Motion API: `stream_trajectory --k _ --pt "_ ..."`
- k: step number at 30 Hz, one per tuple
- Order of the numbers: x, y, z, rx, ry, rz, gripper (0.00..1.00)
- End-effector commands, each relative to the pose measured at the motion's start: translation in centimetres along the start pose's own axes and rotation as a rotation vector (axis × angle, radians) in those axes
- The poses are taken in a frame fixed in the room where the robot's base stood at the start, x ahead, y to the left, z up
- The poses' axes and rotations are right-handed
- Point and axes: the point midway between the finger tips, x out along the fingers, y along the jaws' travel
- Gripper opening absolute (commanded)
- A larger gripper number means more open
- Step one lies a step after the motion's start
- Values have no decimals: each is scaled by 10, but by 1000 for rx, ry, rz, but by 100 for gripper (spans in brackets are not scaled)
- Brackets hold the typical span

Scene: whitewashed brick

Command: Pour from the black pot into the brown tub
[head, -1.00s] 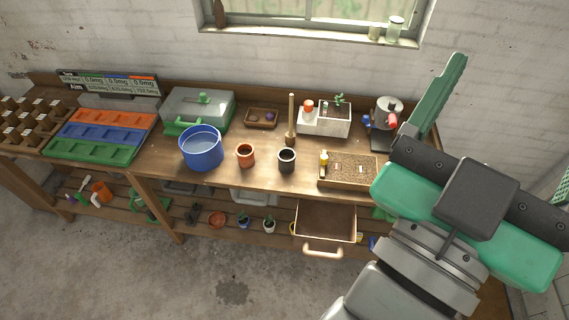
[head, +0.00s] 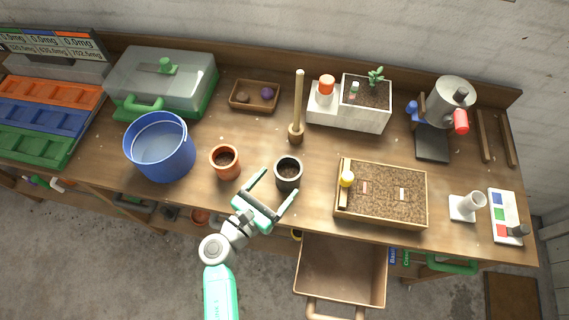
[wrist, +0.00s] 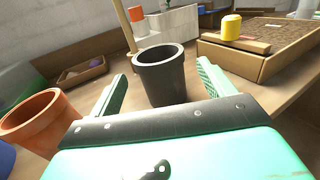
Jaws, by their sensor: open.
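The black pot (head: 288,175) stands upright on the workbench with dark contents inside. My gripper (head: 276,184) is open and low at the bench's front edge, its fingers pointing at the pot. In the wrist view the black pot (wrist: 160,77) sits just ahead, between the lines of the two green fingers (wrist: 160,82), and nothing is held. The brown tub (head: 340,271) is below the bench's front edge, right of my gripper, with a handle at its front. Its inside looks empty.
A terracotta pot (head: 225,163) stands close left of my gripper, and a blue bucket (head: 160,148) farther left. A wooden-handled tool (head: 297,112) stands upright behind the black pot. A soil-filled tray (head: 382,195) with a yellow-capped item lies to the right.

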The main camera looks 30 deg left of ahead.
Motion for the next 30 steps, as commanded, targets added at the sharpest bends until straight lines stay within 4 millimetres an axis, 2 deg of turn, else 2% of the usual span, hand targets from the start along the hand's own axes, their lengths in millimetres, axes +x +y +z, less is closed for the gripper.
stream_trajectory --k 6,10,15,18,26,30 --pt "25 0 2 4 -2 -2 82" --pt "32 1 2 5 -2 -2 82" --pt "64 4 3 7 -3 -3 82" --pt "76 4 3 7 -2 -3 82" --pt "79 4 3 8 -1 -2 82" --pt "79 4 3 8 -1 -2 54"
